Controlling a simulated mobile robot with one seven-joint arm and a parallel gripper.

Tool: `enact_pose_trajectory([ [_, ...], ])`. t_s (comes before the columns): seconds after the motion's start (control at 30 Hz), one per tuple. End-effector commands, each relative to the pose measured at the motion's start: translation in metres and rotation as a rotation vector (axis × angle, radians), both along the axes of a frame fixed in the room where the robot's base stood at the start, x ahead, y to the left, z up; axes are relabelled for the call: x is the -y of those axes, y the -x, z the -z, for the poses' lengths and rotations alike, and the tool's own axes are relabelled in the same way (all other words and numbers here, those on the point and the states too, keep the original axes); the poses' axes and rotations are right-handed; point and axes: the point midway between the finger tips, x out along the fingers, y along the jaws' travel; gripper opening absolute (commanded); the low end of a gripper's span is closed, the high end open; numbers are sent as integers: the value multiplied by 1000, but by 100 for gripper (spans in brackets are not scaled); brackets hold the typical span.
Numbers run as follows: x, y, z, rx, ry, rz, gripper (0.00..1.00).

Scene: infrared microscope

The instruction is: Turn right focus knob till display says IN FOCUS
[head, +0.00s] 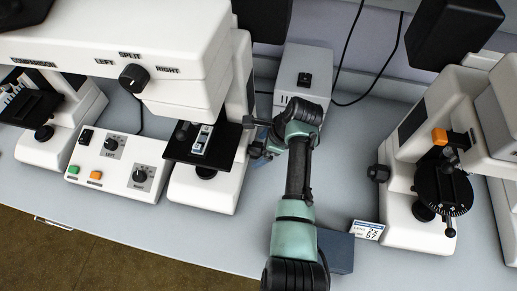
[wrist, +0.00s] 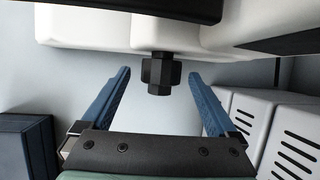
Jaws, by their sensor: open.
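In the wrist view, a black faceted knob (wrist: 160,73) sticks out from the white microscope body (wrist: 110,28). My gripper (wrist: 160,78) is open, with one blue finger on each side of the knob and a clear gap on both sides. In the head view, my gripper (head: 259,146) is at the right side of the white comparison microscope (head: 210,190), beside its black stage (head: 200,150). I cannot make out the knob clearly there. No display reading IN FOCUS can be seen in either view.
A control box (head: 117,160) with dials and buttons stands left of the stage. A pale box (head: 302,75) with a switch is behind my arm. A dark blue box (head: 336,251) and a small card (head: 367,230) lie right of it, near another microscope (head: 405,215).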

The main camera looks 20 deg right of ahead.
Motion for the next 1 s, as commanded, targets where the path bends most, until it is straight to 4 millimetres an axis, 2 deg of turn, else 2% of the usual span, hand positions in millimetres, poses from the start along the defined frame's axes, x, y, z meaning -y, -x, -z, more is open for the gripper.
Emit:
enact_pose_trajectory([
  [0.2, -4, -7, 16, 1, 1, -1, 94],
  [0.53, -5, -8, 18, 2, 2, -1, 94],
  [0.57, -5, -8, 18, 2, 2, -1, 90],
  [1.0, -5, -7, 18, 2, 1, 0, 11],
])
